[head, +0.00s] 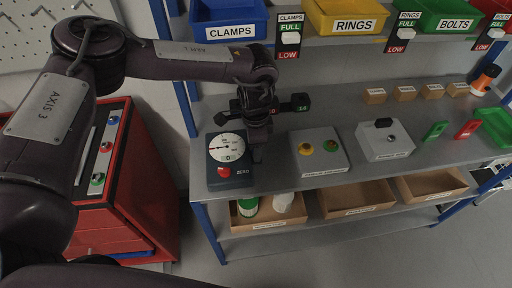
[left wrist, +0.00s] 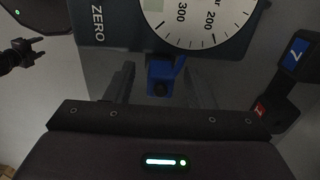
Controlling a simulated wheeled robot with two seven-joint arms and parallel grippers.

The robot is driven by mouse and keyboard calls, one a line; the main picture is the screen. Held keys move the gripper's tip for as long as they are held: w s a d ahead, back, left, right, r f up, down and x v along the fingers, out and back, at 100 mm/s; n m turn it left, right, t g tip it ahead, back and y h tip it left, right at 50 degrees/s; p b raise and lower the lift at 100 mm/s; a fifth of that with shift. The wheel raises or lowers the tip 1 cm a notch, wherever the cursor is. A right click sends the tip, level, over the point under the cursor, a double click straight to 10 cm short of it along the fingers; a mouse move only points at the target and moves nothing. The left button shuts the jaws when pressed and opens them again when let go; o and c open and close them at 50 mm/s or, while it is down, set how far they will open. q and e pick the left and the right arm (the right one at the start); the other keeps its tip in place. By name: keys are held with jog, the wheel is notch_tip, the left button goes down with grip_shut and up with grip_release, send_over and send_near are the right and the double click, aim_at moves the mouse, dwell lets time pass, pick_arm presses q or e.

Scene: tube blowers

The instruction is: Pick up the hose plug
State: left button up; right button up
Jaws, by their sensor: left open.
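A small blue piece (left wrist: 162,75), which looks like the hose plug, is in the left wrist view, beside the gauge box. My left gripper (left wrist: 160,92) is open, with one finger on each side of the blue piece and gaps showing between. In the head view my left gripper (head: 258,150) points down at the right side of the gauge box (head: 229,159) on the bench. There the gripper hides the blue piece. The gauge box has a white dial, a red button and a ZERO label, and also shows in the left wrist view (left wrist: 97,18).
A black fixture with numbered labels (head: 297,103) stands close to my gripper. Bins hang above (head: 345,14); wooden trays (head: 352,198) sit below. A red cabinet (head: 125,190) stands left.

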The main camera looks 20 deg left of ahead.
pick_arm(q)
jog(key=c, duration=1.1)
jog(key=shift+o, duration=0.2)
pick_arm(e)
jog(key=shift+s+d+f, duration=0.1)
jog(key=shift+s+f, duration=0.05)
jog(key=shift+s, duration=1.05)
jog(key=shift+w, duration=0.1)
pick_arm(q)
jog(key=shift+w+r, duration=0.1)
jog(key=shift+r, duration=0.45)
notch_tip(320, 180, up, 19)
jog(key=shift+b, duration=0.3)
pick_arm(e)
jog(key=shift+w+f, duration=0.2)
jog(key=shift+f, duration=0.1)
jog(key=shift+r, duration=0.15)
